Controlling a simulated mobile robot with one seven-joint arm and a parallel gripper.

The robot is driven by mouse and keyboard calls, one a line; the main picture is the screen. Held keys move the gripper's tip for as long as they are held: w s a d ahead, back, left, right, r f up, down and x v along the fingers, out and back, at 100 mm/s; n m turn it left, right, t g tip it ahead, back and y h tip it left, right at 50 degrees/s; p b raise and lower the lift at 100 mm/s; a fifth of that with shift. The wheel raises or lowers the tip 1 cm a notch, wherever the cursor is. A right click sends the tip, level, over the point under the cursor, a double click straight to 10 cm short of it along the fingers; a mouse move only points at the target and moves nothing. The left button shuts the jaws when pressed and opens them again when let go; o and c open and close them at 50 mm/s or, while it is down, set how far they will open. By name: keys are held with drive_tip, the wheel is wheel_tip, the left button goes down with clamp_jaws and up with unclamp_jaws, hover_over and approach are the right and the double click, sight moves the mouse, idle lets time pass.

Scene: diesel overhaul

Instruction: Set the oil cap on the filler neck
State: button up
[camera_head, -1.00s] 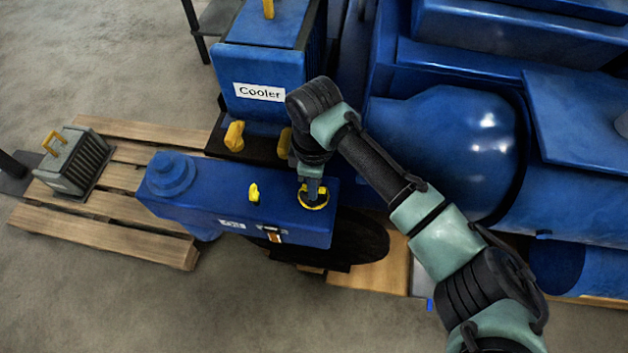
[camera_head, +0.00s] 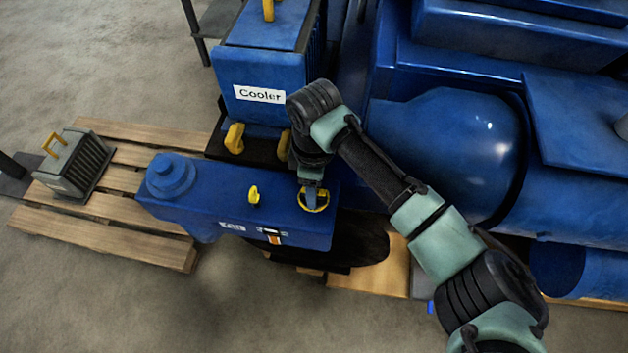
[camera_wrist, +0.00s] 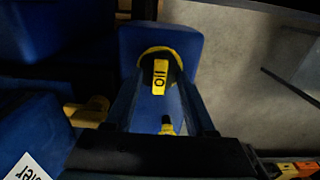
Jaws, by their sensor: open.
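The oil cap (camera_wrist: 160,76), dark with a yellow grip bar on top, sits at the filler opening near the end of the blue tank (camera_head: 240,207). A yellow ring (camera_head: 314,208) shows around that spot in the head view, and a yellow rim curves around the cap in the wrist view. The neck itself is hidden under the cap, and I cannot tell how fully the cap is seated. My gripper (camera_wrist: 160,88) is open, pointing down, with one finger on each side of the cap. In the head view my gripper (camera_head: 312,192) partly covers it.
A yellow knob (camera_head: 253,194) stands on the tank left of the cap. The blue cooler (camera_head: 265,75) rises behind, with yellow handles at its foot. The large blue engine (camera_head: 450,140) is close on the right. A pallet (camera_head: 110,235) with a grey finned unit (camera_head: 75,162) lies left.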

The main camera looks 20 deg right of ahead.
wheel_tip(320, 180, up, 13)
drive_tip(key=b, duration=0.2)
